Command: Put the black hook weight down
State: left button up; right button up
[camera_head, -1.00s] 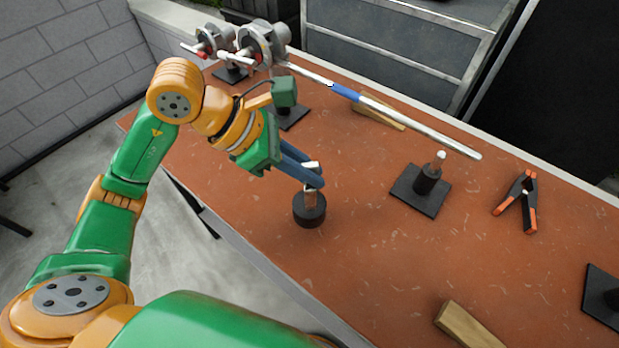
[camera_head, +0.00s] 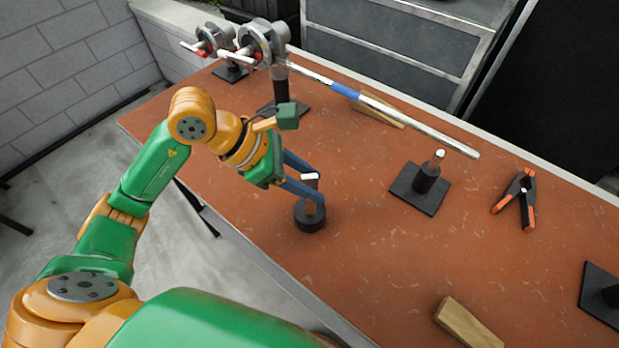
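The black hook weight (camera_head: 309,218) is a short dark cylinder with a copper-coloured stem and a pale top. It stands upright on the reddish-brown table (camera_head: 370,265), near the table's front left edge. My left gripper (camera_head: 319,186) has its blue fingers spread apart, one in front of the stem and one behind it. The near finger hides part of the stem. I cannot tell whether either finger still touches it. My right gripper is not in view.
A silver bar with a blue band (camera_head: 348,91) extends from a clamp head (camera_head: 262,42) above the table. A black stand (camera_head: 427,183), an orange-tipped spring clamp (camera_head: 521,199) and a wooden block (camera_head: 466,325) lie to the right. The table right of the weight is clear.

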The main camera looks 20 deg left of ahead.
pick_arm(q)
jog(key=shift+r+p, duration=0.25)
jog(key=shift+p, duration=0.05)
jog(key=b+v, duration=0.1)
jog(key=v, duration=1)
jog(key=shift+a+r, duration=0.25)
jog(key=shift+a, duration=0.1)
jog(key=shift+s, duration=0.15)
